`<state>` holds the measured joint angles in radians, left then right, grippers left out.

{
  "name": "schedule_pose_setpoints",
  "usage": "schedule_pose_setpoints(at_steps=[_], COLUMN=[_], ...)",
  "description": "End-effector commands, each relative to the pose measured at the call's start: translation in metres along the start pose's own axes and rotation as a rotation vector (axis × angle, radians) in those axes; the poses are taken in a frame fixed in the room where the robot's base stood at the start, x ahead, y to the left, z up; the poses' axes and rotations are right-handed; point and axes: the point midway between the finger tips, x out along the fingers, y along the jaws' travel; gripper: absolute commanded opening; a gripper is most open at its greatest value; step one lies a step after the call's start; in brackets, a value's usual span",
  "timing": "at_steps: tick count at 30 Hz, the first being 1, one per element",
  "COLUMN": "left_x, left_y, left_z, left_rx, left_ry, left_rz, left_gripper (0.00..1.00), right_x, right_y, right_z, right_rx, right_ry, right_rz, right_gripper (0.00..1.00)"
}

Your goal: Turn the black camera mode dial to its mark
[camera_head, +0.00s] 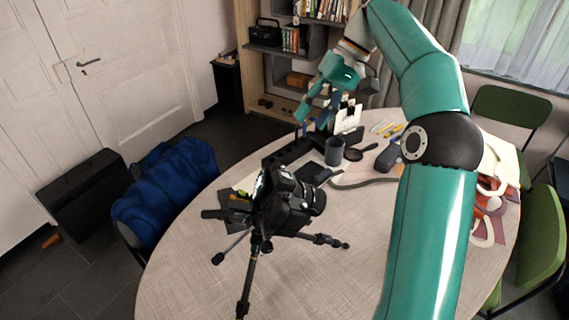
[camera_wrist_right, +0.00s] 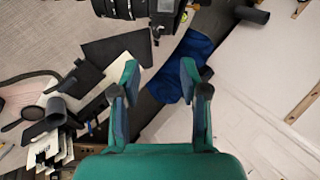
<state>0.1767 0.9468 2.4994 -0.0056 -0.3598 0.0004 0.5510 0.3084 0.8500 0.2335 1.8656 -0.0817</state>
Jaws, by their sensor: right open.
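The black camera (camera_head: 290,207) stands on a tripod (camera_head: 252,272) on the round table, its lens facing right. Its mode dial is too small and dark to make out, and so is the mark. In the right wrist view only part of the camera (camera_wrist_right: 163,10) shows at the top edge. My right gripper (camera_head: 317,108) is open and empty, pointing down beyond the camera, high near the table's far edge. Its two spread fingers also show in the right wrist view (camera_wrist_right: 159,74), apart from the camera. My left gripper is not in view.
Behind the camera are a grey mug (camera_head: 334,152), a black magnifier (camera_head: 361,152), pens (camera_head: 386,129) and a card holder (camera_head: 347,120). A blue jacket (camera_head: 172,188) hangs over a chair at left. The table's front (camera_head: 320,285) is clear. My right arm crosses the right side.

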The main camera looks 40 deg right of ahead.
Motion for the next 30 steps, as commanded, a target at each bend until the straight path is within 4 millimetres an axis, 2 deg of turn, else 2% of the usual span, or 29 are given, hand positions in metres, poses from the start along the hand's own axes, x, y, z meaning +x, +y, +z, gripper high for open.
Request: schedule_pose_setpoints(at_steps=[1,5,9,15,21,30], left_x=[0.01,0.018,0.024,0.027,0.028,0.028], left_y=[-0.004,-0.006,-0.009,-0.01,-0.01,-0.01], left_z=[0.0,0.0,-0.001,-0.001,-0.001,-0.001], left_rx=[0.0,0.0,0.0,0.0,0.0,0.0], left_ry=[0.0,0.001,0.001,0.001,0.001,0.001], left_rz=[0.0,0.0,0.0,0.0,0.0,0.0], left_gripper=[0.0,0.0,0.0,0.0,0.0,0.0], right_x=[0.016,0.042,0.071,0.103,0.12,0.123], right_y=[0.002,0.0,-0.002,-0.003,-0.003,-0.003], right_z=[0.001,0.001,0.0,-0.001,-0.001,-0.001], right_rx=[-0.003,-0.005,-0.006,-0.006,-0.006,-0.006], right_ry=[-0.003,-0.006,-0.008,-0.005,-0.004,-0.003], right_rz=[0.0,0.001,0.001,0.001,0.001,0.001], right_gripper=[0.44,0.44,0.44,0.44,0.44,0.44])
